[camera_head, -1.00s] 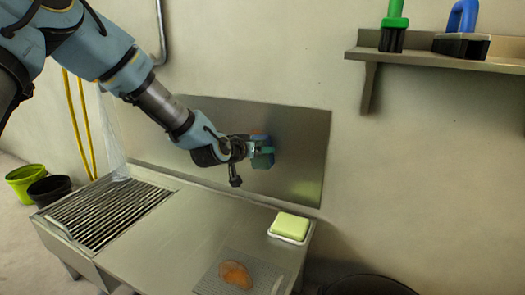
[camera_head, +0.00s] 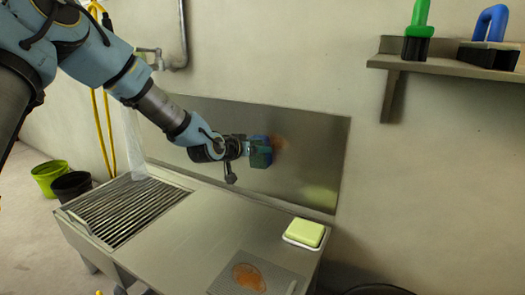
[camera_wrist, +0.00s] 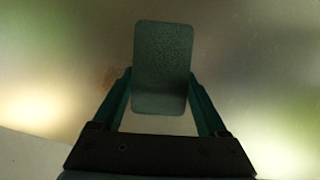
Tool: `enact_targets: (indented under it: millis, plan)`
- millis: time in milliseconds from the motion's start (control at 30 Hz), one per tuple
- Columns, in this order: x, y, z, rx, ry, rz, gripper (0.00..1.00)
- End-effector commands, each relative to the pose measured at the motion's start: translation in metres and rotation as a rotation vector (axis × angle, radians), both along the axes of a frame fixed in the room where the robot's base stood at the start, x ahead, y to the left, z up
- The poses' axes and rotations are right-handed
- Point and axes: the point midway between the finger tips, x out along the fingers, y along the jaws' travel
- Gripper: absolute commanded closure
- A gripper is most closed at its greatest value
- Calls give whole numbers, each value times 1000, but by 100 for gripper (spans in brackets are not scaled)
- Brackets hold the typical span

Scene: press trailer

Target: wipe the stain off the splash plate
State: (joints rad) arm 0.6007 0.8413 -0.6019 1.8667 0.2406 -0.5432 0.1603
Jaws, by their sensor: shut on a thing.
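The splash plate (camera_head: 310,150) is a grey metal sheet on the wall behind the counter. A brownish stain (camera_head: 279,143) shows on it just right of my gripper, and a faint brown patch (camera_wrist: 108,78) shows in the wrist view. My gripper (camera_head: 257,152) is shut on a blue-teal sponge (camera_head: 262,158), in front of the plate. In the wrist view the sponge (camera_wrist: 162,65) stands between the fingers, its broad dark face showing. I cannot tell whether the sponge touches the plate. It hides part of the plate.
The metal counter (camera_head: 195,240) has a slatted drain (camera_head: 125,210) at left. A yellow-green block in a white dish (camera_head: 305,234) and an orange-brown oval item (camera_head: 248,277) on a grey mat lie at right. A shelf (camera_head: 450,65) with brushes is at upper right.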

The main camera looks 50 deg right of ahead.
Motion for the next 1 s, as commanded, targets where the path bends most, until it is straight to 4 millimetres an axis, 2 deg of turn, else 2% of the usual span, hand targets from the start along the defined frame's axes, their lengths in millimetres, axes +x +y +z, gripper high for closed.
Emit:
enact_targets:
  millis: [167,500,667,1000]
  plan:
    - [4,1,0,0,2,1,68]
    - [31,5,1,-1,2,1,68]
    - [38,6,2,-2,0,4,68]
    - [37,7,25,-5,-1,3,68]
